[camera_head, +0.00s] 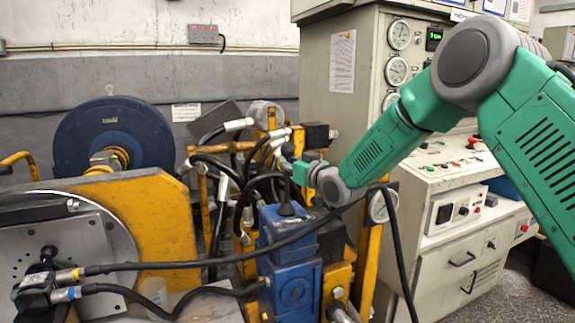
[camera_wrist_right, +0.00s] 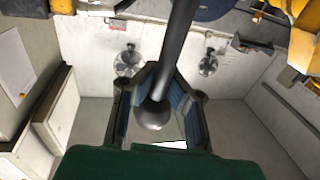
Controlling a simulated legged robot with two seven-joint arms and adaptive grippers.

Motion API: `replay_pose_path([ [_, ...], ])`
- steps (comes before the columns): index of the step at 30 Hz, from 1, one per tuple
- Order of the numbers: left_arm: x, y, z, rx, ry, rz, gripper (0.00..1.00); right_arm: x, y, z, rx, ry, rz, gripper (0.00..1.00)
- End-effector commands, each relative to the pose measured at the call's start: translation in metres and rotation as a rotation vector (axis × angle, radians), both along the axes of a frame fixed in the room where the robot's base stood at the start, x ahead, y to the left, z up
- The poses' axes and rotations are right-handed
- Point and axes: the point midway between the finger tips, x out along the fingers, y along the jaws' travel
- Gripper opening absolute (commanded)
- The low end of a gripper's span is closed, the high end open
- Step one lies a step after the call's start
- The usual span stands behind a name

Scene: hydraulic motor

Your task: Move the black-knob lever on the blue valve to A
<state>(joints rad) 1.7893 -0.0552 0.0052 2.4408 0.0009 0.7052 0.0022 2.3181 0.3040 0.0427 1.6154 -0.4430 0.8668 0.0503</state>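The blue valve (camera_head: 290,262) stands at the middle bottom of the head view. Its dark lever (camera_head: 287,192) rises from a black boot on top. In the right wrist view the lever (camera_wrist_right: 181,30) runs down from the top edge to a round black knob (camera_wrist_right: 152,115). My right gripper (camera_wrist_right: 158,88) has its two fingers on either side of the lever and knob; I cannot tell whether they press on it. In the head view my right gripper (camera_head: 298,168) is at the lever's upper end, partly hidden. My left gripper is out of view. No A mark is legible.
A grey control cabinet (camera_head: 455,180) stands at right, behind my right arm.

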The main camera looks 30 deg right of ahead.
Motion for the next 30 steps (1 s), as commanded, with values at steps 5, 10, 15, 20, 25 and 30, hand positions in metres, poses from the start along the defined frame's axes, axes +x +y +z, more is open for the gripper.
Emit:
replay_pose_path([
  [5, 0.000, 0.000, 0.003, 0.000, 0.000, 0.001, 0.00, -0.001, 0.017, -0.011, -0.134, 0.030, -0.001, 0.00],
  [10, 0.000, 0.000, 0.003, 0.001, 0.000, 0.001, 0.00, 0.000, 0.041, -0.019, -0.318, 0.043, 0.000, 0.00],
  [15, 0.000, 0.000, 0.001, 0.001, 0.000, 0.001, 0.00, 0.000, 0.055, -0.026, -0.431, 0.050, -0.001, 0.00],
  [20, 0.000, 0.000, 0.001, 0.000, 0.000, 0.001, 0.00, 0.000, 0.057, -0.027, -0.456, 0.052, -0.001, 0.00],
  [25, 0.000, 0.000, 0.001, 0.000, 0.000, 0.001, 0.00, 0.000, 0.057, -0.027, -0.456, 0.053, 0.000, 0.00],
  [30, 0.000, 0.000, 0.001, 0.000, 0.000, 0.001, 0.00, 0.001, 0.057, -0.025, -0.455, 0.049, -0.001, 0.33],
])
